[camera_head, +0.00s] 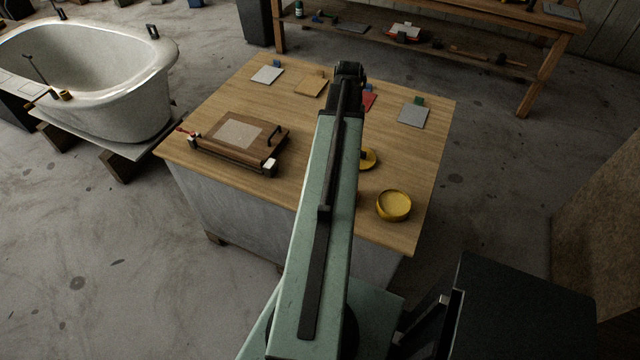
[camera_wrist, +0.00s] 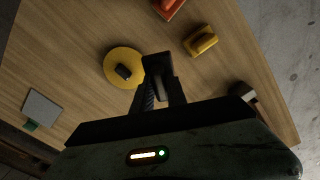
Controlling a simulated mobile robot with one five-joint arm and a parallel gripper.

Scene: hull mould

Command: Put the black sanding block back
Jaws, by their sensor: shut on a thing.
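My gripper (camera_wrist: 158,88) is shut on a dark block (camera_wrist: 157,64), which looks like the black sanding block, above the wooden table. In the head view my gripper (camera_head: 348,76) is a dark shape at the end of my arm, over the far part of the table, and the held block cannot be made out there. A yellow disc (camera_wrist: 108,62) with a small dark piece on it lies left of the held block in the wrist view.
The wrist view shows a yellow block (camera_wrist: 201,40) and a red-orange block (camera_wrist: 169,8). My arm hides the table's middle. A white tub (camera_head: 140,90) stands left.

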